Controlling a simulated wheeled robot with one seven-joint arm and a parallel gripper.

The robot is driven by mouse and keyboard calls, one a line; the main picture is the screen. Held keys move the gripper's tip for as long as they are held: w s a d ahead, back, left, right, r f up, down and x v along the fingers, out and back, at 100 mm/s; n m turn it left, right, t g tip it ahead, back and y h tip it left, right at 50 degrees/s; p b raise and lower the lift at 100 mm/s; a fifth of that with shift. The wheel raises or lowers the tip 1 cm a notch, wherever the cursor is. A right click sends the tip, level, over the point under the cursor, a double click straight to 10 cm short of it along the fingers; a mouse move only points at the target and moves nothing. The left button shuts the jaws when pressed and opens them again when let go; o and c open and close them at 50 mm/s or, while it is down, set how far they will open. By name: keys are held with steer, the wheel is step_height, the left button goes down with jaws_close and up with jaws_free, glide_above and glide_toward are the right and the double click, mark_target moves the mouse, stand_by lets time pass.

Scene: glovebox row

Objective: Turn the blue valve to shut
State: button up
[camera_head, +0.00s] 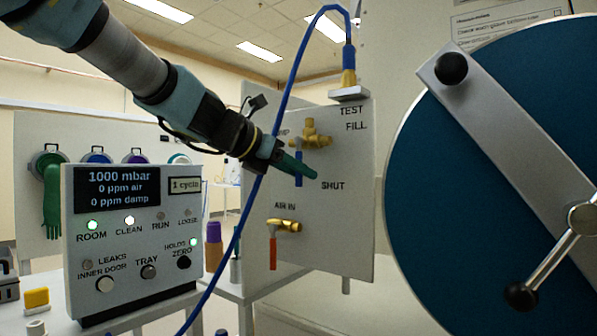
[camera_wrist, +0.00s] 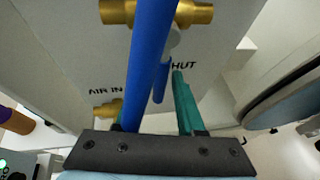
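The blue valve has a brass body (camera_head: 313,138) on the grey panel, and its blue lever (camera_head: 298,170) hangs straight down. The word SHUT is printed to the lower right of the lever. My gripper (camera_head: 295,168) reaches in from the upper left, with its teal fingers at the lever. In the wrist view my gripper (camera_wrist: 155,110) has its fingers apart. The blue lever (camera_wrist: 160,85) shows between them, nearer the far end of the fingers. The left finger is partly hidden behind a blue hose. I cannot tell whether either finger touches the lever.
The blue hose (camera_head: 279,115) loops down from the panel's top fitting and passes close by my gripper; in the wrist view the hose (camera_wrist: 149,50) crosses the fingers. Below is the AIR IN valve (camera_head: 287,225) with a red lever. A large blue round door (camera_head: 450,190) stands right.

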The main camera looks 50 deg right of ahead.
steer(key=shift+o, duration=0.5)
steer(key=b+v, duration=0.1)
steer(key=v, duration=1)
steer(key=shift+f, duration=0.1)
stand_by(0.4)
